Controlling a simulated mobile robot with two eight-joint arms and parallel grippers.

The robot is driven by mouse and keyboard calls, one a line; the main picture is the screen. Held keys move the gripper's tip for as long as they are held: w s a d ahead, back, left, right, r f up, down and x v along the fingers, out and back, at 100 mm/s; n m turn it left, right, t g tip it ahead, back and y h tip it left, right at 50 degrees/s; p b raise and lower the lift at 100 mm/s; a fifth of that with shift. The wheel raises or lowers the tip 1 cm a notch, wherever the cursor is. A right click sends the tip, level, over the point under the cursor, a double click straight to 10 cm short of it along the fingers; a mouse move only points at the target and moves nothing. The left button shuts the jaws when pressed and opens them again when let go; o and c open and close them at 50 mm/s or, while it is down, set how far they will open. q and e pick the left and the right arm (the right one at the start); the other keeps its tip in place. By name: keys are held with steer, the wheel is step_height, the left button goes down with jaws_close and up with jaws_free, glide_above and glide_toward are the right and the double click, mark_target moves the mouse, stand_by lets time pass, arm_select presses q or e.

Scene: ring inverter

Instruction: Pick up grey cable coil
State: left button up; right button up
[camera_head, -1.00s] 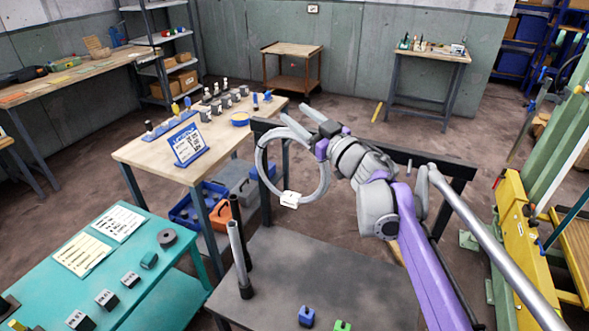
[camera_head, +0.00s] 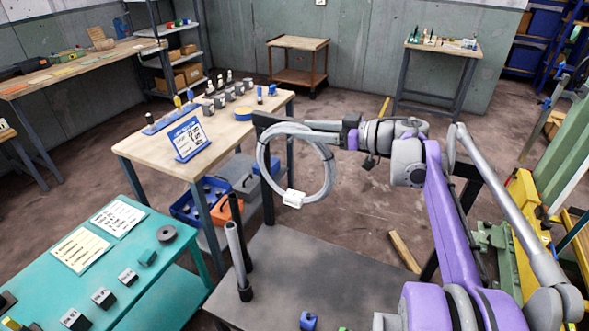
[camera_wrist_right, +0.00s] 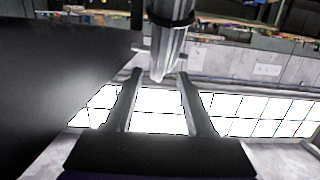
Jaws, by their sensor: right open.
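The grey cable coil (camera_head: 331,172) is a large upright ring with dark ties and a white tag at its bottom. It hangs by the left end of a dark rack; what it hangs on is hard to make out. My right gripper (camera_head: 308,132) comes from the right at the coil's upper part. In the right wrist view, its two fingers are apart (camera_wrist_right: 160,75), and the coil's grey strand (camera_wrist_right: 168,45) with a black tie lies just ahead of and between the fingertips. The gripper is not closed on it. My left gripper is out of view.
The dark rack post (camera_head: 266,180) stands behind the coil. A dark table (camera_head: 320,265) below holds upright tubes (camera_head: 238,255) and a blue block (camera_head: 308,321). A wooden bench (camera_head: 140,150) with a blue-framed sign (camera_head: 187,138) stands left. A teal table (camera_head: 150,215) is at lower left.

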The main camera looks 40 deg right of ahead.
mark_target(302, 127)
steer(key=x, duration=0.4)
steer(key=shift+w+a+r, duration=0.1)
steer(key=shift+w+r, duration=0.05)
steer(key=shift+w, duration=0.1)
jaws_close()
steer(key=shift+s+r, duration=0.1)
stand_by(1.0)
